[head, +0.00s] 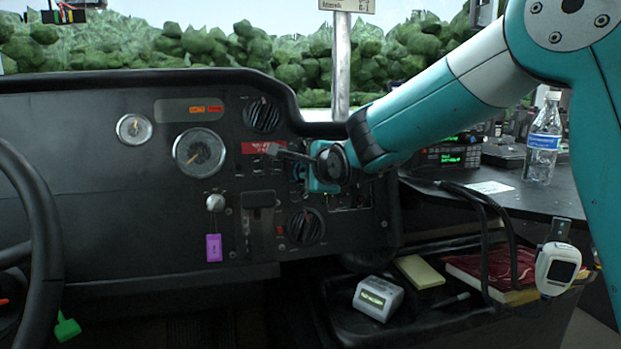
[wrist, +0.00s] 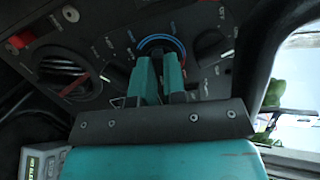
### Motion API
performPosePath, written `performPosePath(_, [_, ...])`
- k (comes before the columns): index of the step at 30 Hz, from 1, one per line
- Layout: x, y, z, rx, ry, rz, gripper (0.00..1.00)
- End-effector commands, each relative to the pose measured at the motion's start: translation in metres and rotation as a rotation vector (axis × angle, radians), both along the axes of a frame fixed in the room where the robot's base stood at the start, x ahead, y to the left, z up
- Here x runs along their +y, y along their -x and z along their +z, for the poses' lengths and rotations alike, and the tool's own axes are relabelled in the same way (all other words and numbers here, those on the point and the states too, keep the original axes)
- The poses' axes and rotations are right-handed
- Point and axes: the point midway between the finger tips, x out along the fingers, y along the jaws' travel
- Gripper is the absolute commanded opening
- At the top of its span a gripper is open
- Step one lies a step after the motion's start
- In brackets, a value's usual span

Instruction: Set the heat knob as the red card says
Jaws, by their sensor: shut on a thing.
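The heat knob (wrist: 157,47) is a round dial with a blue and red ring on the dark panel. My gripper (wrist: 160,66) is shut on it, one teal finger on either side, and the fingers cover most of its face. Its pointer direction is hidden. In the head view my gripper (head: 304,174) is pressed up to the panel and hides most of the knob. The red card (head: 262,147) is fixed on the panel just up and left of my gripper. Its pale lettering is too small to read, and part of my gripper crosses near its lower edge.
A round vent (head: 305,227) is below my gripper and another vent (head: 262,115) is above. A purple tag (head: 214,248) hangs at lower left. Neighbouring dials flank the heat knob closely. A grey device (head: 378,298) sits on the lower tray; a bottle (head: 543,138) stands right.

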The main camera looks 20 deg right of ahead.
Motion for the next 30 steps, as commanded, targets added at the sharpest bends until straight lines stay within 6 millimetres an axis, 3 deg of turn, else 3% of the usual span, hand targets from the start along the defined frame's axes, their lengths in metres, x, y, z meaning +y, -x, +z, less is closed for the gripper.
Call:
performPosePath(10, [0.0,-0.0004,-0.0005,-0.008,-0.117,-0.043,0.0])
performPosePath(25, [0.0001,-0.0005,0.0004,-0.009,-0.136,-0.05,0.0])
performPosePath(27, [0.0002,-0.0005,0.0003,-0.009,-0.136,-0.05,0.23])
performPosePath(29, [0.0002,-0.0004,0.0,-0.008,-0.135,-0.049,0.37])
performPosePath(30, [0.0002,-0.0003,0.0,-0.008,-0.135,-0.049,0.37])
